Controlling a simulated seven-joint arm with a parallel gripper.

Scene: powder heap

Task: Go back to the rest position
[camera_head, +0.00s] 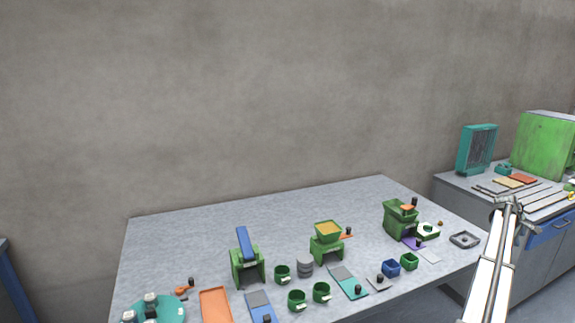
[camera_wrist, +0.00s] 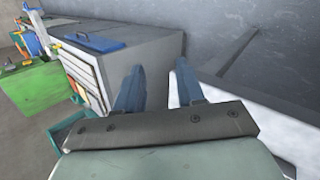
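My gripper shows in the wrist view (camera_wrist: 158,85) as two blue-grey fingers on a dark bar. The fingers stand apart with a clear gap, and nothing shows between them. In the head view my white arm rises at the right, in front of the gap between the table and the side bench; I cannot make out the fingers there. The grey table (camera_head: 190,235) carries several small green, blue and orange devices, and my arm is at its right end.
On the table stand a green stand with a blue chute (camera_head: 246,257), a green hopper with yellow contents (camera_head: 327,240), a green device (camera_head: 400,218) and several small cups. A side bench with drawers (camera_head: 545,235) holds a green box (camera_head: 545,143) and a teal rack (camera_head: 477,150). The table's back is clear.

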